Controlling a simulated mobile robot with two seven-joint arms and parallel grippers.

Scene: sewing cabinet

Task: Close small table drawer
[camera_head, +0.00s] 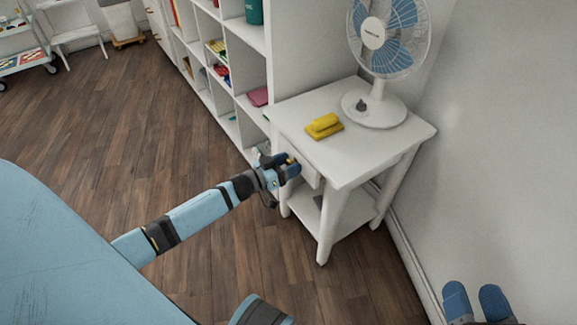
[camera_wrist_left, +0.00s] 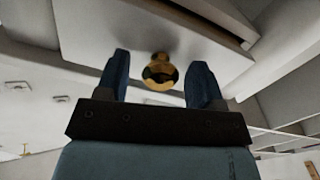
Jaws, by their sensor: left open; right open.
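The small white table (camera_head: 355,165) stands against the wall, with its drawer (camera_head: 309,172) on the side facing my left arm. The drawer front (camera_wrist_left: 150,35) fills the upper middle of the left wrist view, with a round brass knob (camera_wrist_left: 160,72) on it. My left gripper (camera_head: 292,168) is at the drawer front. In the wrist view its two blue fingers (camera_wrist_left: 160,80) are open, one on each side of the knob. I cannot tell whether they touch it. The drawer seems to stand out a little from the table. My right gripper (camera_head: 477,299) is open and empty at the lower right.
A white fan (camera_head: 375,106) and yellow folded items (camera_head: 324,126) are on the tabletop. A white shelf unit (camera_head: 240,95) stands behind the table. The wall (camera_head: 500,150) is close on the right. The wooden floor (camera_head: 120,120) to the left is clear.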

